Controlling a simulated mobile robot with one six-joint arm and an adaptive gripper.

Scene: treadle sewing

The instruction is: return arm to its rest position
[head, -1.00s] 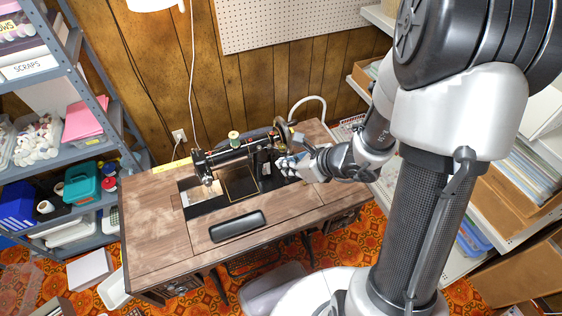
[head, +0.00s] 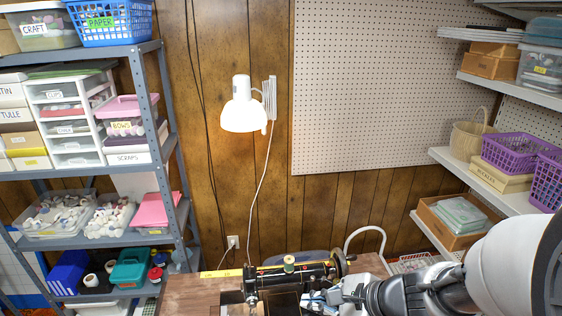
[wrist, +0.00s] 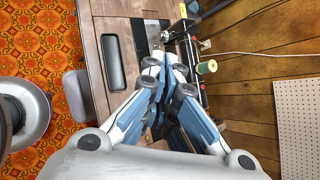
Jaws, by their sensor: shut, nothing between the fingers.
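My gripper (wrist: 163,68) is shut and empty in the wrist view, its fingertips together above the sewing table. In the head view my gripper (head: 318,300) is at the bottom edge, by the right side of the black sewing machine (head: 290,276), partly cut off by the frame. My arm reaches in from the lower right. In the wrist view part of the sewing machine (wrist: 192,60) with a green thread spool (wrist: 206,67) is just right of the fingertips. I cannot tell whether the fingers touch the machine.
The wooden table top (head: 190,296) is mostly out of the head view. A lit wall lamp (head: 242,107) and a pegboard (head: 390,85) are on the back wall. Loaded shelves (head: 165,130) stand left; more shelves (head: 490,185) stand right.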

